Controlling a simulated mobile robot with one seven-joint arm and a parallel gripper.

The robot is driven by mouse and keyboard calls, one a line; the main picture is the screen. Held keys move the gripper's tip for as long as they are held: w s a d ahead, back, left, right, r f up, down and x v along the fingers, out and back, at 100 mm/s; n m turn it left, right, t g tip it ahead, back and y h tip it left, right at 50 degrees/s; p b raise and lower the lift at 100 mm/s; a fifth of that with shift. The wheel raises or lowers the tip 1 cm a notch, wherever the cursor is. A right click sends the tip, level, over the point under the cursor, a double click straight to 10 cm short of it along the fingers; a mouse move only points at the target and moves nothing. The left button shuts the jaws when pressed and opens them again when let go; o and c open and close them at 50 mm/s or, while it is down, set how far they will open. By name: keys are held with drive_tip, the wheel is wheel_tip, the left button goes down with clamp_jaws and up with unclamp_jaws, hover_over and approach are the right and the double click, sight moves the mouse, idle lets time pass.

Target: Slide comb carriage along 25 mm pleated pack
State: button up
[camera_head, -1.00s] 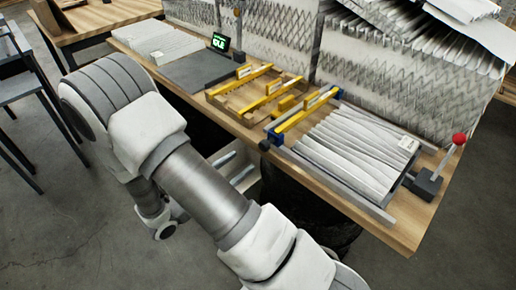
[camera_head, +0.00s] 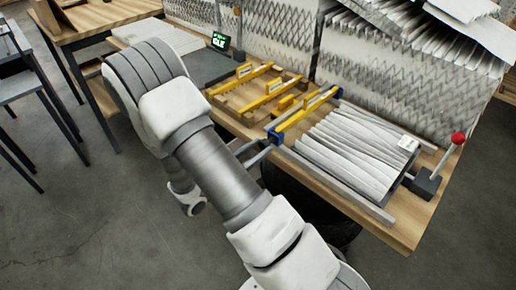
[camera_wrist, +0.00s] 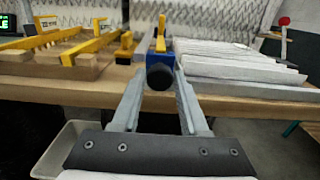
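The comb carriage is a yellow bar with blue end blocks (camera_head: 306,113), lying across the left end of the white pleated pack (camera_head: 350,152) on the bench. In the wrist view the pack (camera_wrist: 235,68) is right of the carriage (camera_wrist: 160,45). A round black knob (camera_wrist: 160,76) on the carriage's near end faces me. My gripper (camera_wrist: 157,88) is open, its two grey fingers pointing at the knob, one on each side. I cannot tell whether they touch it. In the head view the fingers (camera_head: 262,152) reach the carriage's near blue end.
A wooden rack with yellow combs (camera_head: 262,92) stands left of the carriage. A metal rail (camera_head: 340,183) runs along the pack's near side. A red-knobbed lever (camera_head: 457,138) stands at the right end. A green-lettered display (camera_head: 220,41) and stacked pleated media (camera_head: 400,75) are behind.

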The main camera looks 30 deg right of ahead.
clamp_jaws()
idle(1.1)
